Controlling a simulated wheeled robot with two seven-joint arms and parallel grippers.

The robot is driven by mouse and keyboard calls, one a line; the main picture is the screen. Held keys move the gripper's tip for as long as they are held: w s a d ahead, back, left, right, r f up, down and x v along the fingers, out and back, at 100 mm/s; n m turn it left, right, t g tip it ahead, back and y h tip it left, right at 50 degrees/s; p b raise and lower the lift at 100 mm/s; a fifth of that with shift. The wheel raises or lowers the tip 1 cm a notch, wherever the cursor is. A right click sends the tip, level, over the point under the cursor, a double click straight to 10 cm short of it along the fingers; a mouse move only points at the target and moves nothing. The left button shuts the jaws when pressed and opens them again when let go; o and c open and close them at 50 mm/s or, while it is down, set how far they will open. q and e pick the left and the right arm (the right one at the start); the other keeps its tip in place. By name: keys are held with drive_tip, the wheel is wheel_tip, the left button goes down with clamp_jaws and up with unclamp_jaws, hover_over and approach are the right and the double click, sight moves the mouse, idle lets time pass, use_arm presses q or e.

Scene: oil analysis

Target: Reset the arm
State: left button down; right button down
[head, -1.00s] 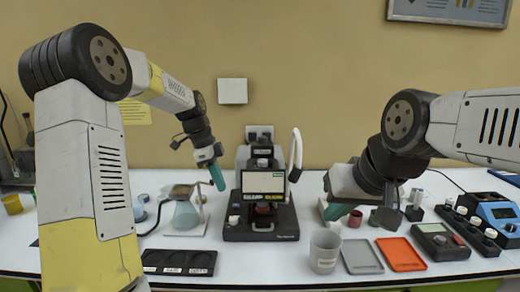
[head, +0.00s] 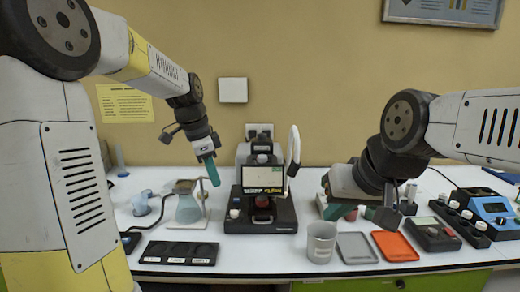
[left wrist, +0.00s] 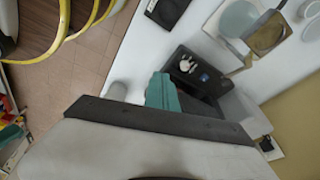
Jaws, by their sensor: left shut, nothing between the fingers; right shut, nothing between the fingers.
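My left arm comes in from the left in the head view. My left gripper (head: 211,172) is shut and empty, with teal fingers pointing down above the table, between the flask and the black device with a screen. In the left wrist view the teal fingers (left wrist: 162,92) show beyond the grey wrist body. My right gripper (head: 336,211) is low over the table's right half, behind the grey cup and the trays, and partly covered by its own wrist. It is shut, and I see nothing held in it.
A black device with a screen (head: 261,216) stands mid-table. A flask (head: 188,208) on a stand is left of it. A black slotted tray (head: 179,254), a grey cup (head: 321,242), a grey tray (head: 356,248) and an orange tray (head: 394,246) line the front. Blue equipment (head: 490,207) stands right.

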use_arm(q)
drive_tip(key=s+r+n+t, duration=0.1)
drive_tip(key=s+n+t, duration=0.1)
drive_tip(key=s+n, duration=0.4)
drive_tip(key=s+a+r+n+t, duration=0.1)
drive_tip(key=s+n, duration=0.6)
drive_tip(key=s, duration=0.7)
drive_tip(key=shift+s+a+r+t, duration=0.35)
drive_tip(key=shift+r+t, duration=0.25)
drive_tip(key=shift+t, duration=0.3)
